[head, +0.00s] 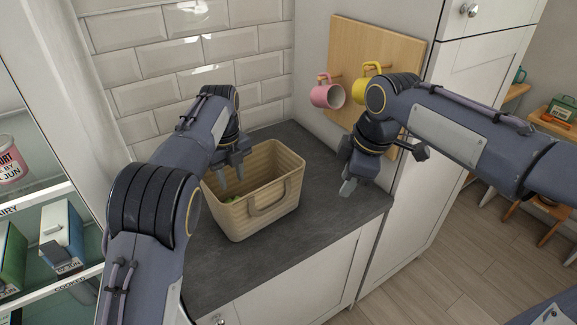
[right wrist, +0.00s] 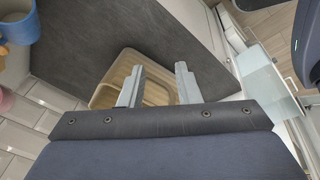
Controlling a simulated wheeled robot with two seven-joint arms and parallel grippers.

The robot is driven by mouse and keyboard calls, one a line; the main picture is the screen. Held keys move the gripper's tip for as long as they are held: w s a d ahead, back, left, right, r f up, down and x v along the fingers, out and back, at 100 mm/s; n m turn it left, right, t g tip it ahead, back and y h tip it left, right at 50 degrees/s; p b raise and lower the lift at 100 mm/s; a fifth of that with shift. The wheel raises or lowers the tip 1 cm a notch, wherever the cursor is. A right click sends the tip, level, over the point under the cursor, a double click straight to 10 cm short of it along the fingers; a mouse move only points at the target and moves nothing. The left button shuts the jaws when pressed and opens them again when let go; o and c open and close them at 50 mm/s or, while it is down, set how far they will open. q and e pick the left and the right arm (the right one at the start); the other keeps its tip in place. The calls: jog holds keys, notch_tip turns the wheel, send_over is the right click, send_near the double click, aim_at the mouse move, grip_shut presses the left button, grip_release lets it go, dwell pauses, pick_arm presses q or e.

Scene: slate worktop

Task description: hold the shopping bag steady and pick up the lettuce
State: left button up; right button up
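The shopping bag is a tan, ribbed, open-topped carrier (head: 285,170) with a front handle, upright on the slate worktop; it also shows beyond the fingers in the right wrist view (right wrist: 158,92). My right gripper (head: 350,186) is right of the bag, above the worktop. Its fingers (right wrist: 158,86) are spread and empty.
A pink mug (head: 327,95) and a yellow mug (head: 366,84) hang on a wooden board (head: 375,45) behind my right arm. A blue mug (right wrist: 17,24) shows in the right wrist view. An open fridge (head: 50,190) stands at left. The worktop (head: 345,205) is clear right of the bag.

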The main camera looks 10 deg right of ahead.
aim_at(289, 174)
jog(key=w+a+f+n, duration=0.2)
jog(key=w+a+n, duration=0.1)
jog(key=w, duration=0.1)
jog(key=w+a+f+n+g+h, duration=0.1)
jog(key=w+a+f+n, duration=0.2)
jog(key=w+a, duration=0.1)
jog(key=w+a+f+n, duration=0.2)
jog(key=w+a+n, duration=0.1)
jog(key=w+n, duration=0.1)
jog(key=shift+w+a+f+g, duration=0.15)
jog(key=shift+w+g, duration=0.05)
jog(key=shift+w, duration=0.25)
jog(key=shift+w+a+f+g, duration=0.1)
jog(key=shift+w+a+g, duration=0.1)
jog(key=shift+w, duration=0.25)
jog(key=shift+w+a+f, duration=0.1)
jog(key=shift+w+f, duration=0.05)
jog(key=shift+f, duration=1.8)
jog(key=shift+w+f, duration=0.1)
jog(key=shift+f, duration=1.8)
grip_shut()
